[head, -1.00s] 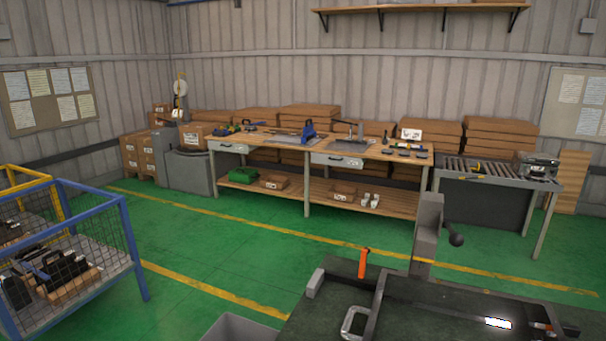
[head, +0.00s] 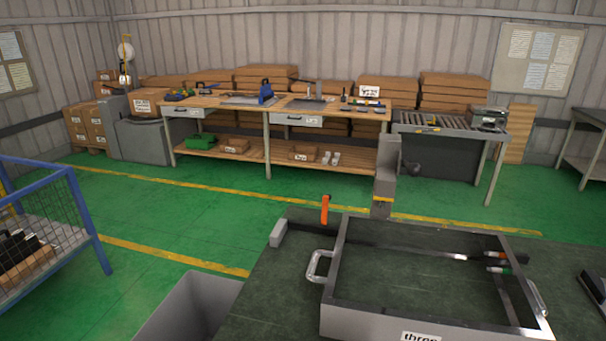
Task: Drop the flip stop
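An orange upright piece (head: 325,209) stands at the far edge of the dark green bench top, left of a grey post. A small grey block (head: 279,232) sits to its left at the bench's edge. I cannot tell for sure which of these is the flip stop. A rectangular metal frame (head: 338,262) with side handles lies on the bench, close to the orange piece. Neither of my grippers is in view.
Rods with orange and green ends (head: 497,255) lie at the frame's right side. A grey bin (head: 192,308) stands left of the bench (head: 262,290). Green floor is clear beyond, up to a wooden workbench (head: 283,101).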

